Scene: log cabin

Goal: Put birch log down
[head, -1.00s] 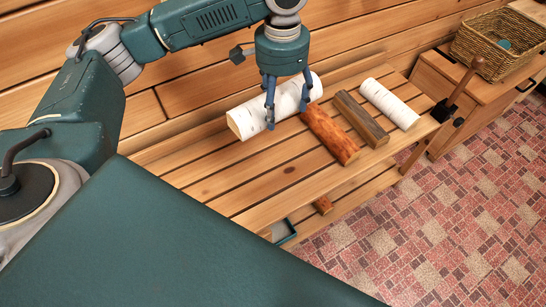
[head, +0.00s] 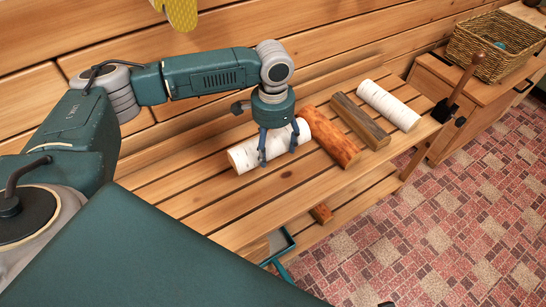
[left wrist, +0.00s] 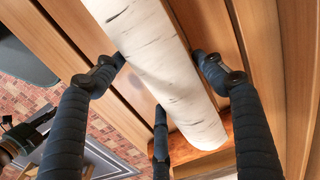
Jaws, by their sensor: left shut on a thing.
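A white birch log (head: 242,157) with dark streaks is at the left of the slatted bench, on or very close to the slats. My left gripper (head: 278,157) comes down over it from above, with fingers shut on both sides of it. In the left wrist view the birch log (left wrist: 158,62) runs between the fingers (left wrist: 160,75), and its lower end overlaps an orange-brown log (left wrist: 208,160). Whether the two touch is unclear. A second white birch log (head: 388,105) lies at the right end of the bench. My right gripper is out of view.
An orange-brown log (head: 331,137) and a darker split log (head: 360,122) lie on the bench (head: 205,205) right of the held log. Its front left slats are bare. A wicker basket (head: 480,60) stands on a cabinet at the right. A yellow object (head: 180,12) shows at the top.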

